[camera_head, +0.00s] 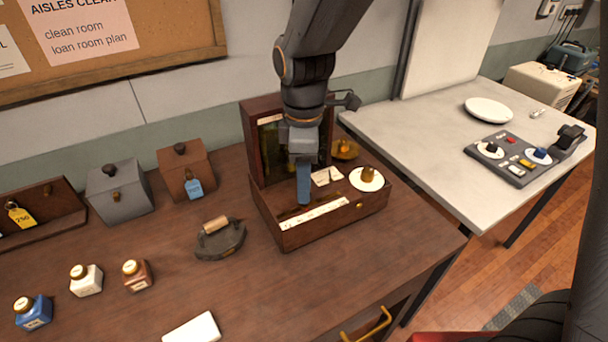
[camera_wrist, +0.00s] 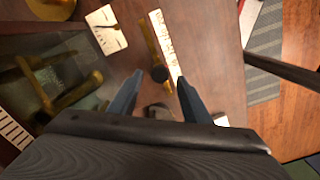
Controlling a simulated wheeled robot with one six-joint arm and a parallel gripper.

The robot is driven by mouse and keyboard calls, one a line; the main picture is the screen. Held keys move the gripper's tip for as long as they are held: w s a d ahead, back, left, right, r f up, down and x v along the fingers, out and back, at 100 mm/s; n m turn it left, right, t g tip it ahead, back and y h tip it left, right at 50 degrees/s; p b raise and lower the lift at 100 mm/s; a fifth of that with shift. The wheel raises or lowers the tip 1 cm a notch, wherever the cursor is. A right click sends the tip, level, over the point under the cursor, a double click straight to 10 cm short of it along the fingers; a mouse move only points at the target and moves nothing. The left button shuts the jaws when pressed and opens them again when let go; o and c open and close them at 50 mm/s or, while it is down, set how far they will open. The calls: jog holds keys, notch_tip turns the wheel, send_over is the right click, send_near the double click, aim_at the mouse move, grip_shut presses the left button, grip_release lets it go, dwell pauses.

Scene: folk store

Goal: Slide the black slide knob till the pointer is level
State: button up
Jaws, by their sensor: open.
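An open wooden box (camera_head: 330,222) stands on the brown table, its glass-fronted lid (camera_head: 268,150) upright at the back. In the wrist view, the black slide knob (camera_wrist: 159,73) sits on a brass rail (camera_wrist: 149,42) beside a white marked strip (camera_wrist: 166,42). My gripper (camera_head: 304,201) points down over the box's left half and hides the knob in the head view. In the wrist view my gripper (camera_wrist: 160,78) has its blue fingers apart, one on each side of the knob, with gaps. Brass bars (camera_wrist: 40,88) show behind glass; I cannot tell the pointer's tilt.
A brass knob on a white disc (camera_head: 366,179) is at the box's right. A flat iron (camera_head: 220,238) and lidded boxes (camera_head: 120,188) stand left. Small bottles (camera_head: 86,280) are at front left. A grey table (camera_head: 430,135) with a control panel (camera_head: 520,160) stands right.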

notch_tip(320, 180, down, 4)
jog(key=b, duration=0.3)
jog(key=shift+f, duration=0.1)
jog(key=shift+r, duration=0.2)
jog(key=shift+p, duration=0.3)
jog(key=shift+f, duration=0.1)
jog(key=c, duration=0.8)
jog(key=shift+o, duration=0.2)
